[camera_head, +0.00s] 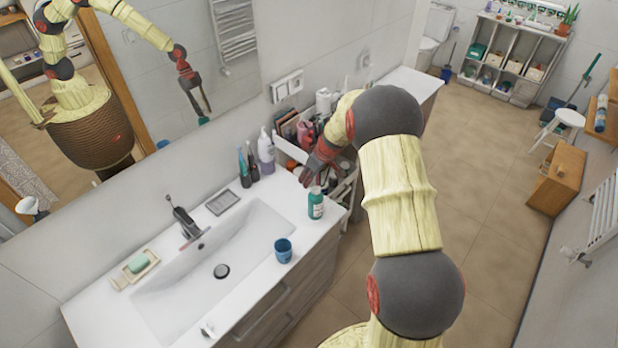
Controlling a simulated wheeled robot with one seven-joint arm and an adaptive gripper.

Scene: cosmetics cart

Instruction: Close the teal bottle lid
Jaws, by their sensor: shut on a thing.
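The teal bottle (316,205) stands upright on the white counter at its right end, near the corner. It has a pale label on its front. Its top is too small for me to tell how the lid sits. My gripper (308,180) is dark with red parts and reaches down from the upper right, just behind and left of the bottle's top. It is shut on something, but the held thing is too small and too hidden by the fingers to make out. I cannot tell whether the gripper touches the bottle.
A blue cup (283,250) stands in front of the bottle on the counter (255,300). The sink (205,255), tap (184,222) and soap dish (137,266) lie left. A pump bottle (266,152) stands by the wall. A filled cart (345,185) is behind my gripper.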

